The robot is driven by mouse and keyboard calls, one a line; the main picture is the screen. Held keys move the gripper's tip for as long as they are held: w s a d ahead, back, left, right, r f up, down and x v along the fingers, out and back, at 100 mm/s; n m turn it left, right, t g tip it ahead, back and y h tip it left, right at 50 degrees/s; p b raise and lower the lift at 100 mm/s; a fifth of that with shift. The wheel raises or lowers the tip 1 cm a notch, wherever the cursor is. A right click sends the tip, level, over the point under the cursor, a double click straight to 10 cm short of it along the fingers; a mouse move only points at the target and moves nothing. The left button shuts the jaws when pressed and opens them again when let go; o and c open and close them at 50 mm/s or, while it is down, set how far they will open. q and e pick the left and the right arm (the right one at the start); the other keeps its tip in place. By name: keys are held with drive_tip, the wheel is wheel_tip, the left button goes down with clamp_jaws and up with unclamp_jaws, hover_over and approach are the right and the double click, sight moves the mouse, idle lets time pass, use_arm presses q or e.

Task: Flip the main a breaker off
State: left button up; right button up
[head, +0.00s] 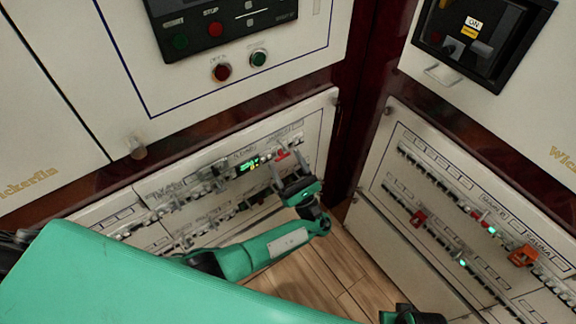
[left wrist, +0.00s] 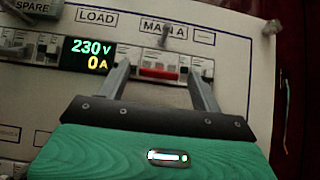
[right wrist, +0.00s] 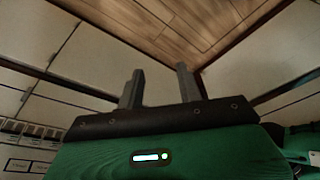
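The main a breaker, a wide switch with a red handle (left wrist: 158,73), sits under the "MAIN A" label (left wrist: 163,28) in the left wrist view. In the head view its red handle (head: 283,154) is at the right end of the left panel's upper row. My left gripper (left wrist: 160,78) is open, with one finger on each side of the breaker; contact cannot be told. It also shows in the head view (head: 288,165). My right gripper (right wrist: 158,82) is open and empty, low over the floor, away from the panels.
A lit meter (left wrist: 88,54) reading 230 V and 0 A is just left of the breaker. Rows of small breakers fill the left panel. The right panel (head: 450,190) has more rows, with red (head: 418,217) and orange (head: 522,256) pieces. Wooden floor (head: 320,280) lies below.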

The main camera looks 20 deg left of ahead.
use_arm(q)
drive_tip(key=b+v, duration=0.4)
drive_tip(key=v, duration=1)
use_arm(e)
wheel_tip(320, 180, up, 9)
drive_tip(key=s+t, duration=0.1)
drive_tip(key=shift+s+d+r, duration=0.15)
drive_tip(key=shift+s+d, duration=0.05)
use_arm(q)
drive_tip(key=shift+r, duration=0.1)
